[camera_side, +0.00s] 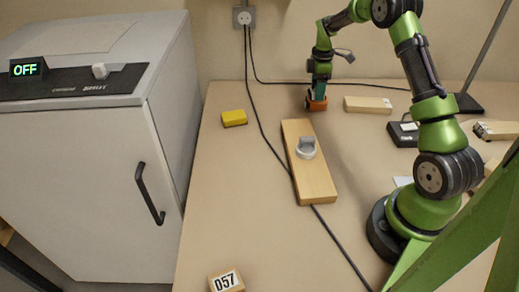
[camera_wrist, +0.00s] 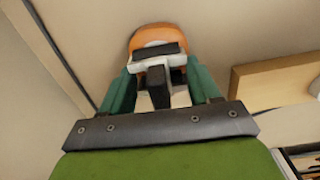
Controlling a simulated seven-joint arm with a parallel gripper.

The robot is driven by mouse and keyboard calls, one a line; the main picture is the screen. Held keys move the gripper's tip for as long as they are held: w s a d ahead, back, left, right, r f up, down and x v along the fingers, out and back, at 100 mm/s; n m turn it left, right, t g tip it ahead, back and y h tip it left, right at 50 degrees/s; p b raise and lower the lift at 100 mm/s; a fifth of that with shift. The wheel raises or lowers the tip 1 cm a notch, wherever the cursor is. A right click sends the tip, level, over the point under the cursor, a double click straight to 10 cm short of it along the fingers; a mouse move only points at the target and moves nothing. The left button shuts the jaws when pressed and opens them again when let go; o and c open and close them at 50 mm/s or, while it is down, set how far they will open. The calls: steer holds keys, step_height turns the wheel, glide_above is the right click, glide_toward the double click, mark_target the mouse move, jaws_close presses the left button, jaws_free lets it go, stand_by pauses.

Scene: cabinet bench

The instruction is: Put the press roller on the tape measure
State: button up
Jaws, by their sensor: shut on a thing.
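My gripper (camera_wrist: 160,88) points down at the far part of the bench, its green fingers closed around a small tool with a black handle and a white frame, which looks like the press roller (camera_wrist: 157,84). In the side view the gripper (camera_side: 317,91) hides most of this tool. Directly below it is a rounded orange thing (camera_side: 316,104), likely the tape measure, which also shows beyond the tool in the wrist view (camera_wrist: 146,38). The roller's dark end overlaps the orange thing in that view. I cannot tell whether they touch.
A wooden board (camera_side: 318,184) with a grey knob-like piece (camera_side: 306,147) lies nearer. A yellow block (camera_side: 234,118) is to the left, a wooden block (camera_side: 368,105) to the right. A cable (camera_side: 264,128) crosses the bench. A white cabinet (camera_side: 80,180) stands at left.

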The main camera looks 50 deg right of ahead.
steer(key=shift+f, duration=0.6)
steer(key=c, duration=0.4)
steer(key=o, duration=1.6)
steer(key=shift+s, duration=0.1)
steer(key=shift+c, duration=0.2)
steer(key=shift+r, duration=0.1)
